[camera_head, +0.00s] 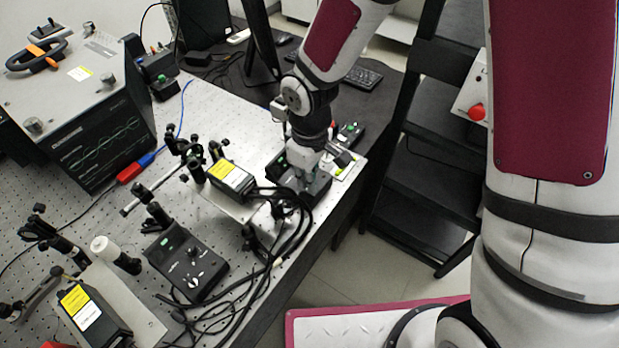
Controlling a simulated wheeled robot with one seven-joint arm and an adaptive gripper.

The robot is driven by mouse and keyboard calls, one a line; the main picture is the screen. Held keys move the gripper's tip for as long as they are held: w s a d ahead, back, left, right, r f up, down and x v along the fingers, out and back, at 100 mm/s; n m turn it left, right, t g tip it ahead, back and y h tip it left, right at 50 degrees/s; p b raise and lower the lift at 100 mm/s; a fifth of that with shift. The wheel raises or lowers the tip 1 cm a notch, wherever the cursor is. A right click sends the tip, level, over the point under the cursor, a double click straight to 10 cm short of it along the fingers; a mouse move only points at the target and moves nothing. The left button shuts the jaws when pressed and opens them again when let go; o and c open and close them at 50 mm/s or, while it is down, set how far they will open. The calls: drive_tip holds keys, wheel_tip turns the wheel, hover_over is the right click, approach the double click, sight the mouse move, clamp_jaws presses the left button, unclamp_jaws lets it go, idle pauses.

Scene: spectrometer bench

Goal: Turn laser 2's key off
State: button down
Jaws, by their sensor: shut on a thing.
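My gripper (318,158) is lowered onto a black laser control box (318,186) near the right edge of the optical bench. It is shut on a small part on top of that box, apparently the key; the fingers and my arm hide the key, so its turn angle cannot be told. A laser head with a yellow label (231,174) sits just left of this box. A second, similar control box (186,262) with a knob and a green light stands nearer the front, and another yellow-labelled laser head (94,314) lies at the lower left. No laser number is readable.
Black cables (290,236) bunch between the two control boxes. A large grey instrument (95,130) stands at the back left. Black optics posts stand around the laser heads. Right of the bench are black steps (428,195) and a red button (476,112).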

drive_tip(key=c, duration=1.8)
unclamp_jaws()
wheel_tip(320, 180, up, 12)
drive_tip(key=shift+r, duration=0.1)
drive_tip(key=s+d+r+m+t, duration=0.2)
drive_tip(key=s+d+r+m, duration=0.1)
drive_tip(key=s+d+r, duration=0.1)
drive_tip(key=s+d+r+m+t, duration=0.1)
drive_tip(key=s+d+r+m, duration=0.3)
drive_tip(key=d+r, duration=0.3)
drive_tip(key=s+d+r+m+t, duration=0.2)
drive_tip(key=s+d+r+m, duration=0.1)
drive_tip(key=s+d+r, duration=0.2)
drive_tip(key=shift+s+d+r+m+t, duration=0.2)
drive_tip(key=shift+s+r+m+t, duration=0.1)
drive_tip(key=shift+s+r, duration=0.25)
